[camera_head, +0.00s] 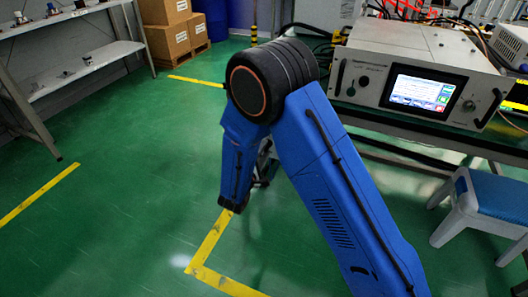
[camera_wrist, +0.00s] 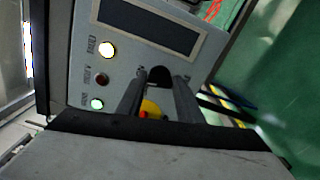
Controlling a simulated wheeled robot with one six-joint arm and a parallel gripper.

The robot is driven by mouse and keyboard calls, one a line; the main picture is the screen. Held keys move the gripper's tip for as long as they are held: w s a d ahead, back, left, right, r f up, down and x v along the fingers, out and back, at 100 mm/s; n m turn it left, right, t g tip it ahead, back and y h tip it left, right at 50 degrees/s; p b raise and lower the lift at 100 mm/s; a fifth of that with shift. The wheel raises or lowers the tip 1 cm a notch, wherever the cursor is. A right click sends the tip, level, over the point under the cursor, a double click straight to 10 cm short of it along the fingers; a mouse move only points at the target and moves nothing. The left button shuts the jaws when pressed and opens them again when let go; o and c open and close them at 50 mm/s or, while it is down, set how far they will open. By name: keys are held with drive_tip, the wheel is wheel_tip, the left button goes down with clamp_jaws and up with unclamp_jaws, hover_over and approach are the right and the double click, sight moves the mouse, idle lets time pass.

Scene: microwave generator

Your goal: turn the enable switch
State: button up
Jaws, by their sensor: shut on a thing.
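In the wrist view, a grey control panel (camera_wrist: 125,70) fills the upper middle and appears tilted. A dark switch knob (camera_wrist: 160,75), which looks like the enable switch, sits on it. My gripper (camera_wrist: 161,82) has one finger on each side of this knob and is shut on it. The knob's label is mostly hidden by the fingers. A yellow piece with a red spot (camera_wrist: 150,108) shows between the fingers, nearer the camera. In the head view, my blue arm bends downward in front, and the gripper and the switch cannot be made out.
The panel has a dark display window (camera_wrist: 150,32), a lit warm-white lamp (camera_wrist: 106,49), an unlit red lamp (camera_wrist: 102,79) and a lit pale-green lamp (camera_wrist: 97,104). In the head view, a white instrument (camera_head: 425,70) stands on a bench at right, with a blue-topped stool (camera_head: 500,198) before it. Green floor is open at left.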

drive_tip(key=o, duration=1.1)
drive_tip(key=shift+s, duration=0.1)
drive_tip(key=v, duration=1.7)
drive_tip(key=shift+s, duration=0.15)
